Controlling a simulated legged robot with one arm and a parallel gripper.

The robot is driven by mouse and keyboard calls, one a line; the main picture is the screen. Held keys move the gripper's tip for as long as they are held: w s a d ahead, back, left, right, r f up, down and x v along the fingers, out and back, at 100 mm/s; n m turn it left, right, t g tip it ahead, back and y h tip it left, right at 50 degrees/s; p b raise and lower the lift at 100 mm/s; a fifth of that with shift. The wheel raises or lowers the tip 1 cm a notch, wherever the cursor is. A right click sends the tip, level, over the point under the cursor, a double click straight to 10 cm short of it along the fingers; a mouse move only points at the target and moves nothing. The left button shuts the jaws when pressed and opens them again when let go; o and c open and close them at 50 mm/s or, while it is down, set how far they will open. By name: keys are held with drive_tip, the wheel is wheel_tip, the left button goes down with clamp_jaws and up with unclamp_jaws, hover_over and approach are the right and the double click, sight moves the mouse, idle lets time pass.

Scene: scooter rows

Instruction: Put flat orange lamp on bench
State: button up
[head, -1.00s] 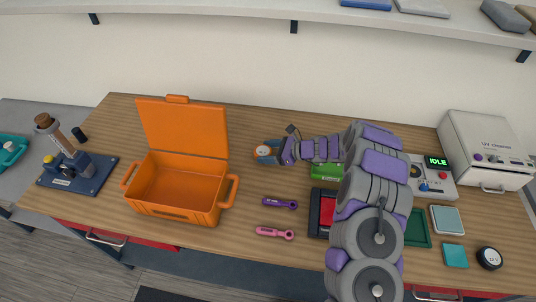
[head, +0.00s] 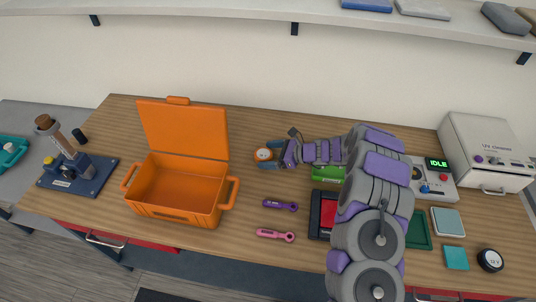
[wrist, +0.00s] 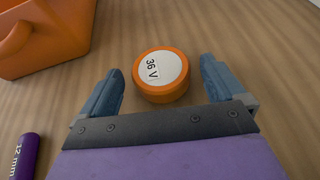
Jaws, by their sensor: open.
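A flat round orange disc with a white top (head: 263,155) sits on the wooden bench (head: 240,250), right of the orange case. In the wrist view the orange disc (wrist: 161,75) reads "36 V" on its white face. My gripper (head: 268,157) is open; in the wrist view its two blue fingers (wrist: 160,82) stand on either side of the disc's near part, with visible gaps. Nothing is held. The disc rests on the bench surface. My arm hides part of the bench at the right.
An open orange case (head: 180,190) stands left. A purple tool (head: 280,205) and a pink tool (head: 275,235) lie in front. A green item (head: 326,173) and a red-black tray (head: 321,213) sit beside my arm. The grey device reading "IDLE" (head: 436,178) is right. Bench behind the disc is clear.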

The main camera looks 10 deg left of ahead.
drive_tip(key=p+v, duration=0.2)
drive_tip(key=v, duration=0.9)
drive_tip(key=shift+d+r, duration=0.1)
drive_tip(key=shift+d, duration=0.1)
drive_tip(key=s+r+n+g+h, duration=0.4)
drive_tip(key=s+r+n, duration=0.7)
drive_tip(key=s+r, duration=0.75)
drive_tip(key=s+d+r+n+h, duration=0.1)
drive_tip(key=s+d+n+h, duration=0.3)
drive_tip(key=s+d, duration=0.5)
drive_tip(key=s+d+r+n+t+h, duration=0.1)
drive_tip(key=s+d+n+h, duration=0.2)
drive_tip(key=s+d, duration=0.6)
drive_tip(key=s+h, duration=0.2)
drive_tip(key=s, duration=0.6)
drive_tip(key=shift+n+h, duration=0.3)
drive_tip(key=shift+n, duration=0.1)
